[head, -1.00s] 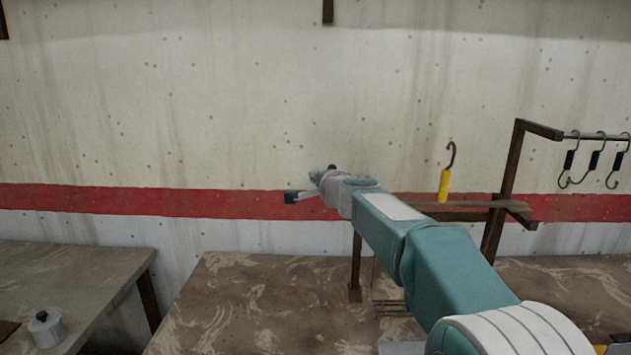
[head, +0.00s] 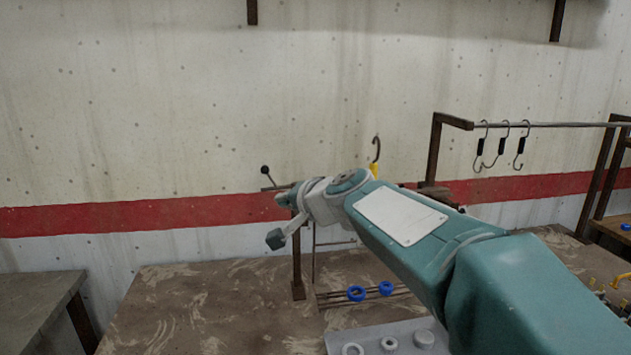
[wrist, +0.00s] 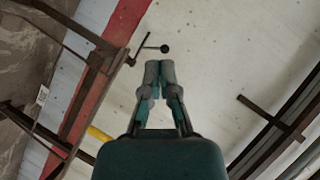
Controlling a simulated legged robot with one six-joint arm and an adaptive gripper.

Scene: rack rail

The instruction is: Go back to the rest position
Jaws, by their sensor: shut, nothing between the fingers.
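My gripper (wrist: 160,70) is shut and empty in the wrist view, with its two fingertips together in front of the pale wall. In the head view the end of my arm (head: 300,198) is raised above the brown worktop and reaches to the left. It is clear of the worktop. My teal arm hides part of the stand and bench behind it.
A yellow-handled hook (head: 376,152) shows just behind my arm. Three black-handled hooks (head: 501,146) hang on a rail (head: 560,125) at right. Blue rings (head: 356,293) and a grey tray (head: 338,338) are on the worktop (head: 190,310). Another table (head: 35,300) stands left.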

